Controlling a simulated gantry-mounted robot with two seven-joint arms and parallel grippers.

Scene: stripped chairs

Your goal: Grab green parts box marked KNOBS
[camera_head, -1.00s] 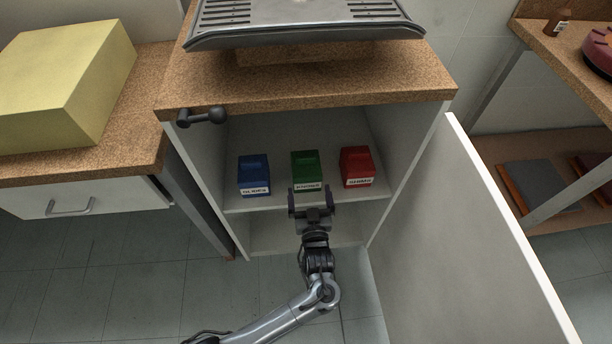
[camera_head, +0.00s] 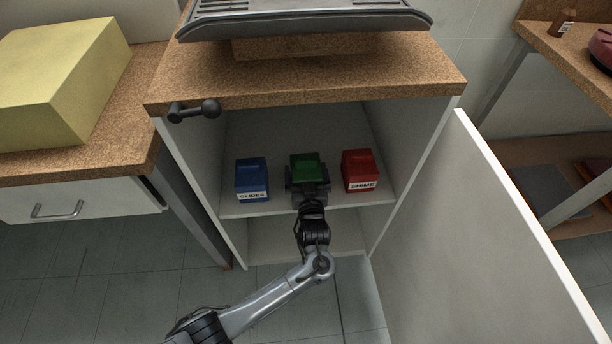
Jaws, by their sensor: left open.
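The green parts box (camera_head: 307,160) stands on the cabinet's upper shelf, between a blue box (camera_head: 251,177) labelled GLIDES and a red box (camera_head: 358,168) labelled SHIMS. My left gripper (camera_head: 307,178) is open at the front of the green box, with its fingers near the box's left and right sides. The gripper covers the green box's label and lower front, so I cannot read the label or tell whether the fingers touch. My right gripper is not in view.
The cabinet shelf (camera_head: 280,209) has a lower compartment beneath it. The cabinet door (camera_head: 480,240) stands open on the right. A dark handle (camera_head: 195,110) juts out at the cabinet's upper left. A yellow box (camera_head: 60,80) sits on the left bench.

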